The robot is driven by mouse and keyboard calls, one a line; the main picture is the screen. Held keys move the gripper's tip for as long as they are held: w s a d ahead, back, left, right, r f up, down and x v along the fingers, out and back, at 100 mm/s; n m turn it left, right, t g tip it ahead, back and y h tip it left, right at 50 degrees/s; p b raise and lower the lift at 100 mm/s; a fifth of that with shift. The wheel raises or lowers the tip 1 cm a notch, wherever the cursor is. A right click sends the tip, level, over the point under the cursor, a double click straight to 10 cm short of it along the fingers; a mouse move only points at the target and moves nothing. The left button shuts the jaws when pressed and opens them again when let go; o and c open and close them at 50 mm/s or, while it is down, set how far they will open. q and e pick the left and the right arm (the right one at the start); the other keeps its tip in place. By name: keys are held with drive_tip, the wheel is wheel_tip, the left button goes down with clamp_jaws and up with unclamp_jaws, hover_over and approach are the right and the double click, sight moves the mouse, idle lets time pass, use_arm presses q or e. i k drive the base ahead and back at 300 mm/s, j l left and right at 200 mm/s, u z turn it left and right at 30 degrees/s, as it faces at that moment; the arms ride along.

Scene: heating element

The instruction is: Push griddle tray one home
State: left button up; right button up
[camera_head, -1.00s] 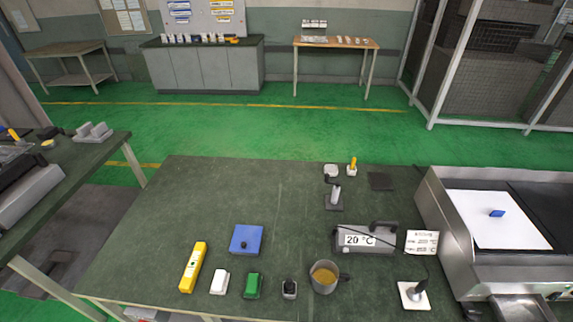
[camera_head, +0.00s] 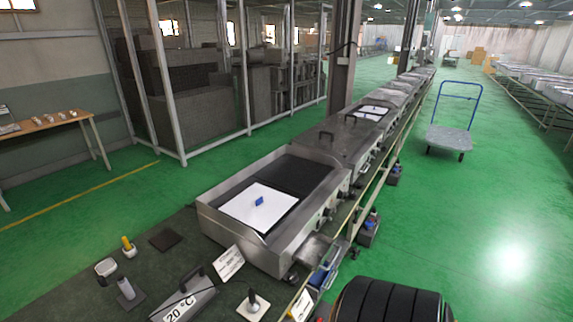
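The nearest griddle (camera_head: 285,200) is a steel unit with a dark plate, at the end of a row running away from me. A white sheet (camera_head: 258,207) with a small blue block (camera_head: 259,201) lies on its plate. A steel tray (camera_head: 308,250) sticks out from the griddle's front side, low down near its near end. I take it to be griddle tray one; no label on it is readable. How far it stands out is hard to tell at this angle. Neither of my grippers is in view.
On the green table are a 20 °C device (camera_head: 185,303), a card (camera_head: 229,262) and a white-based stand (camera_head: 253,304). More griddles (camera_head: 335,142) continue behind. A cart (camera_head: 448,138) stands on the green floor to the right, where there is free room.

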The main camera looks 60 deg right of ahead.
sight(313, 256)
drive_tip(key=z, duration=2.25)
